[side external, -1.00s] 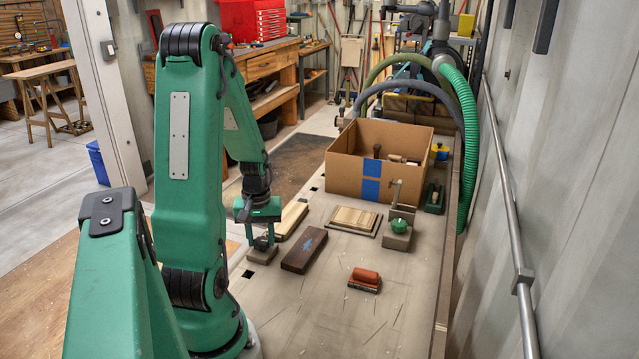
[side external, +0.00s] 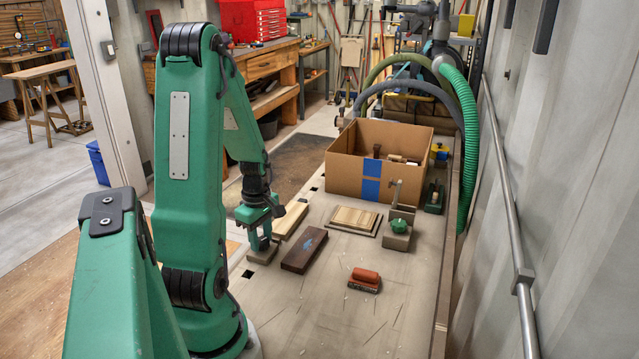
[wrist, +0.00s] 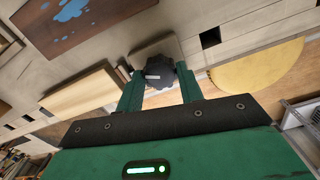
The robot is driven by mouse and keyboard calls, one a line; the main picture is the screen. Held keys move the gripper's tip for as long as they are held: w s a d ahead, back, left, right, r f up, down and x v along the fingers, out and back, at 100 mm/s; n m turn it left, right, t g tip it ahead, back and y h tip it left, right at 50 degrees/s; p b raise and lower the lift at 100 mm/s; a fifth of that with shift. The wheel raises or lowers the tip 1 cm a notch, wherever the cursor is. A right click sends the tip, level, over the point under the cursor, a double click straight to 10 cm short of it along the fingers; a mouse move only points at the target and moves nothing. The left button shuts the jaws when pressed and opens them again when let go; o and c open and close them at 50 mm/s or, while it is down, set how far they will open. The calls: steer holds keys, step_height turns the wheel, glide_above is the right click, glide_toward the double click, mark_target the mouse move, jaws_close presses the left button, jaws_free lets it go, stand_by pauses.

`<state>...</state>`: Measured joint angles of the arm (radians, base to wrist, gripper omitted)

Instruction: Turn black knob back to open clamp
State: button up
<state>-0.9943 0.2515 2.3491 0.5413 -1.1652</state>
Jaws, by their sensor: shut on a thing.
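The black knob (wrist: 159,71) shows in the wrist view as a dark lobed disc with a pale mark on top. It sits on a grey clamp block (wrist: 152,47), which also shows at the table's left edge in the side view (side external: 262,257). My gripper (wrist: 158,76) points down over the clamp, and its two green fingers are shut on the knob, one on each side.
A dark block with a blue mark (side external: 304,250) lies to the right. A red-topped block (side external: 364,278) lies nearer. A cardboard box (side external: 345,172) stands farther back. The near table is clear.

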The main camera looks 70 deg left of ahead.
mark_target(261, 241)
steer(key=n, duration=0.4)
steer(key=shift+n, duration=0.3)
stand_by(0.4)
steer(key=o, duration=1)
steer(key=shift+r, duration=0.15)
steer(key=shift+r, duration=3.8)
